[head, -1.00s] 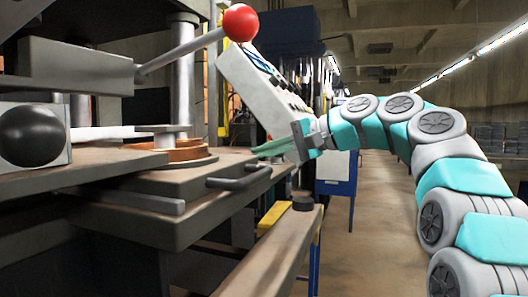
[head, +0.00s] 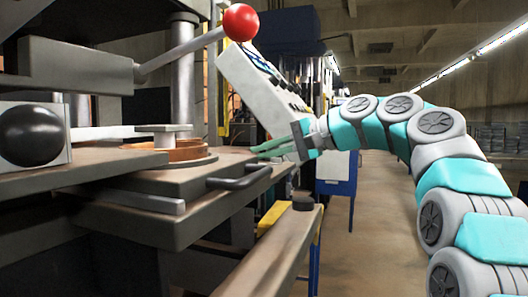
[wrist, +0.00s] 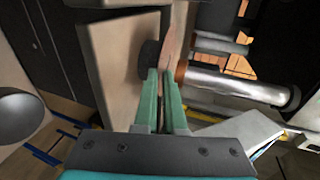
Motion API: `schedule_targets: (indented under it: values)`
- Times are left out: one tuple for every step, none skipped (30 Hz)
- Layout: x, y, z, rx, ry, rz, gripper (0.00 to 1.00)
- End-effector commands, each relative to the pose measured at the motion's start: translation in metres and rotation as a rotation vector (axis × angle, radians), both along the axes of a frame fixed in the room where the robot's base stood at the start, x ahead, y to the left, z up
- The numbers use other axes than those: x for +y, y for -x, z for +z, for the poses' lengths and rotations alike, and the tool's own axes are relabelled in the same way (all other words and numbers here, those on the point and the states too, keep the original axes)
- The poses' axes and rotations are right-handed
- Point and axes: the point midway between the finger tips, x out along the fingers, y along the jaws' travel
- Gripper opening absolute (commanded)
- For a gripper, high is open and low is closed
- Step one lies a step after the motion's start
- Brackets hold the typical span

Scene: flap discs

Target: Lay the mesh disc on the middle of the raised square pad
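My gripper (head: 262,149) is at the end of the arm, near the right edge of the machine table, above and beside its bar handle. I cannot make out the mesh disc in either view. A dark round shape (wrist: 149,58) shows beside the fingertips.
A metal column (head: 182,75) rises behind the brown ring (head: 185,150). A lever with a red ball (head: 240,22) juts out above. The bar handle (head: 240,178) and a beam with a black knob (head: 303,203) stand at the front. The aisle floor (head: 375,215) is clear.

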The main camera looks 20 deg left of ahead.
Motion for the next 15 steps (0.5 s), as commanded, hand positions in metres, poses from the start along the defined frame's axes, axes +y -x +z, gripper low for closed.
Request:
schedule_targets:
  values:
    - [-0.0001, 0.0, 0.0001, 0.0, 0.0, 0.0, 0.14]
    - [0.0, 0.0, 0.0002, 0.0, -0.001, 0.0, 0.18]
    - [-0.0001, 0.0001, 0.0003, 0.0, -0.001, 0.0, 0.22]
    - [-0.0001, 0.0001, 0.0004, 0.0, -0.001, 0.0, 0.25]
    - [-0.0001, 0.0001, 0.0004, 0.0, -0.001, 0.0, 0.29]
    - [-0.0002, 0.0001, 0.0005, 0.0, -0.001, 0.0, 0.33]
    - [-0.0001, 0.0, 0.0006, 0.0, -0.001, 0.0, 0.36]
    - [-0.0001, 0.0, 0.0006, 0.0, -0.001, 0.0, 0.36]
    - [-0.0002, 0.0001, 0.0007, 0.0, -0.001, 0.0, 0.36]
    - [-0.0002, 0.0001, 0.0007, 0.0, -0.001, 0.0, 0.36]
    - [-0.0002, 0.0001, 0.0007, 0.0, -0.001, 0.0, 0.36]
    - [-0.0002, 0.0001, 0.0008, 0.0, -0.002, 0.0, 0.36]
    - [-0.0002, 0.0001, 0.0007, 0.0, -0.002, 0.0, 0.36]
    - [-0.0004, 0.0001, 0.0008, -0.001, -0.002, -0.001, 0.36]
    - [-0.0009, 0.0002, 0.0011, -0.002, -0.002, -0.001, 0.36]
